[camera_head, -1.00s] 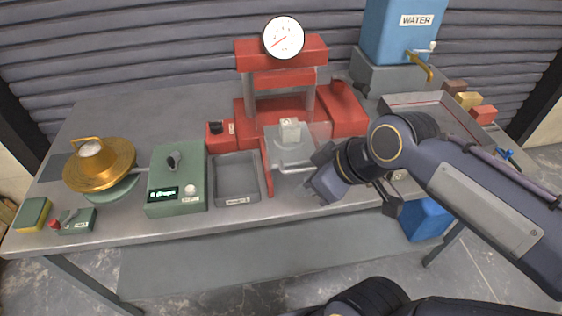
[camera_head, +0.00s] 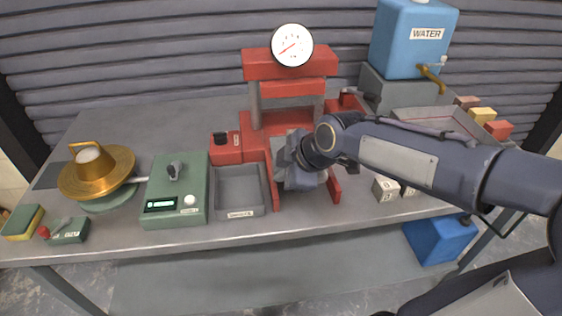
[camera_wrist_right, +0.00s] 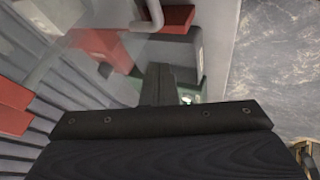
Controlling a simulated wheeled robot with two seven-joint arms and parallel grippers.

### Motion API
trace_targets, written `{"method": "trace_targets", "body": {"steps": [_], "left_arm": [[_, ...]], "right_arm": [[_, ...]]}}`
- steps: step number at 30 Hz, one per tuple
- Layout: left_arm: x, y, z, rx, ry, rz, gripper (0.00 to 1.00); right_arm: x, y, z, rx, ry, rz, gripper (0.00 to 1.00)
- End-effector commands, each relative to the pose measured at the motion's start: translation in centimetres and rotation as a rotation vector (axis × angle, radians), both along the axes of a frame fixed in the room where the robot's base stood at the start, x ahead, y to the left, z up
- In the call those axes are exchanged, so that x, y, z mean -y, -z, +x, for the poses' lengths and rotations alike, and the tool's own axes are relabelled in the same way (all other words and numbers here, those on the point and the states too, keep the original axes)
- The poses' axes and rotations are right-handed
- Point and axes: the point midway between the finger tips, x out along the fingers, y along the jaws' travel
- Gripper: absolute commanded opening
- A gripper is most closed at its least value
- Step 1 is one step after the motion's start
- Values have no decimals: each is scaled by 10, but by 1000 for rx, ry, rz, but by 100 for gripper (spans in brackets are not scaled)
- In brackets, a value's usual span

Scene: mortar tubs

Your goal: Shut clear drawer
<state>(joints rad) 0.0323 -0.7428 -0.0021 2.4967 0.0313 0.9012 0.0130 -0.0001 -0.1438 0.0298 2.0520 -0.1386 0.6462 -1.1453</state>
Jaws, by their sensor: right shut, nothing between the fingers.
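The red press (camera_head: 285,62), with a round gauge on top, stands at the back middle of the bench. My right gripper (camera_head: 290,162) is shut and empty, low at the front of the press, between its red front rails. It hides most of the clear drawer in the head view. In the right wrist view a see-through panel, which looks like the clear drawer (camera_wrist_right: 138,62), lies beside my dark shut fingers (camera_wrist_right: 163,72). Whether they touch it, and how far it stands out, I cannot tell. My left gripper is out of view.
A grey tray (camera_head: 240,211) and a green scale box (camera_head: 160,212) stand left of the press. A brass bowl (camera_head: 112,178) is further left. Pale cubes (camera_head: 386,188) sit right of my gripper. A blue water tank (camera_head: 405,55) stands at the back right.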

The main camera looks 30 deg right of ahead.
Motion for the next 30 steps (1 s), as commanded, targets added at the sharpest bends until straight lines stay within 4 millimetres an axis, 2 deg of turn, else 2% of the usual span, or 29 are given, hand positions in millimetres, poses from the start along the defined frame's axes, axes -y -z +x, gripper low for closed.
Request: {"method": "trace_targets", "body": {"steps": [1,6,19,22,26,30], "left_arm": [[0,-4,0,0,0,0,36],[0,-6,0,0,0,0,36],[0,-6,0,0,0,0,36],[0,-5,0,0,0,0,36],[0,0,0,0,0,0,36],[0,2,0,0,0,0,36]], "right_arm": [[4,-3,9,0,4,1,0],[9,-3,26,3,4,1,0],[11,-3,31,3,3,1,0],[13,-2,37,3,4,1,0],[21,-1,64,3,4,1,0],[34,-2,102,2,5,0,0]]}}
